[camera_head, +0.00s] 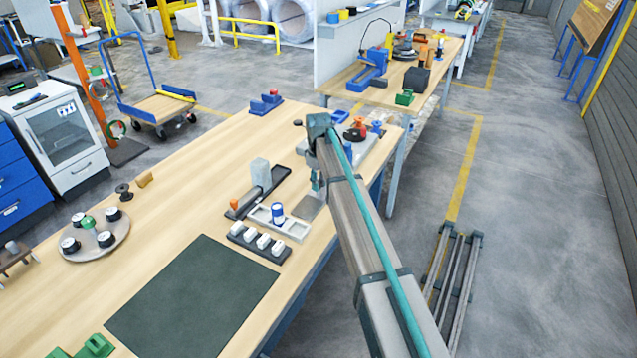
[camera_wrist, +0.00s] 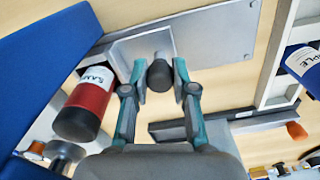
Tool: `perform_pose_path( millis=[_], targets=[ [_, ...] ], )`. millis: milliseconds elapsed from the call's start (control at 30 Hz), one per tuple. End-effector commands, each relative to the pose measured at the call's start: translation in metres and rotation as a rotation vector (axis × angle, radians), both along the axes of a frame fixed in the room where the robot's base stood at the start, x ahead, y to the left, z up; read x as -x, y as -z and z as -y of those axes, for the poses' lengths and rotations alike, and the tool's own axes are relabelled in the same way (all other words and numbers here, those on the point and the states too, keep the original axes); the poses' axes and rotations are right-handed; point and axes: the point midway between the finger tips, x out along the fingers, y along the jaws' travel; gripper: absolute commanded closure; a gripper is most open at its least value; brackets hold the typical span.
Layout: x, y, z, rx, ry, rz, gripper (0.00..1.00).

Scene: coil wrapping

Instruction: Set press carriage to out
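A flat grey metal plate (camera_wrist: 215,40) with an upright dark knob (camera_wrist: 160,75) fills the upper middle of the wrist view. It looks like the press carriage, though I cannot be sure. The plate (camera_head: 308,208) also shows in the head view, beside the white tray. My gripper (camera_wrist: 160,82) is open, with one finger on each side of the knob and small gaps visible. In the head view my gripper (camera_head: 317,186) points down over the plate's far end, and the knob is hidden there. A dark rail (camera_head: 252,203) with a grey block (camera_head: 260,173) and an orange knob (camera_head: 234,204) lies to the left.
A white tray (camera_head: 293,229) holds a blue can (camera_head: 278,212); a dark rack (camera_head: 238,238) of white pieces lies in front. In the wrist view a red can (camera_wrist: 85,108) stands close left of my gripper.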

Motion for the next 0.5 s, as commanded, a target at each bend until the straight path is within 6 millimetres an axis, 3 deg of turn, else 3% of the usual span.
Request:
perform_pose_path(
  millis=[333,500],
  targets=[
    [0.001,0.000,-0.001,0.000,0.000,0.000,1.00],
    [0.022,0.001,-0.008,0.000,-0.002,0.000,1.00]
  ],
)
